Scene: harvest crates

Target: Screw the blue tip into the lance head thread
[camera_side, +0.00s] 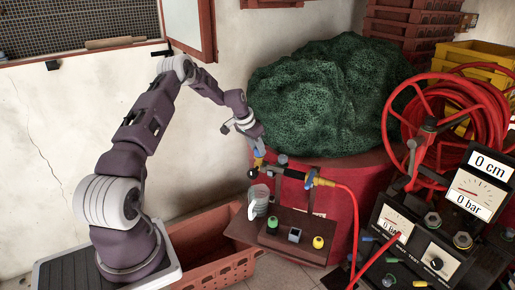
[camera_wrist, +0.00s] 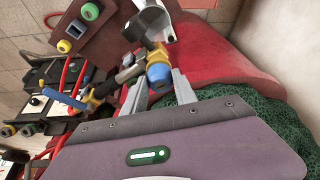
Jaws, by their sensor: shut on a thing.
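The blue tip (camera_wrist: 159,76) is between the two fingers of my gripper (camera_wrist: 160,92), which is shut on it. In the side view my gripper (camera_side: 258,150) is above the left end of the lance. A yellow piece (camera_wrist: 157,56) lies directly beyond the blue tip, in line with it at the lance head. I cannot tell whether the tip is in the thread or only against it.
On the table are a green-topped piece (camera_side: 267,239), a grey square one (camera_side: 295,235), a yellow one (camera_side: 318,242) and a clear cup (camera_side: 258,200). A red hose (camera_side: 352,205) leaves the lance towards gauges (camera_side: 400,225). A green net heap (camera_side: 325,95) stands behind.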

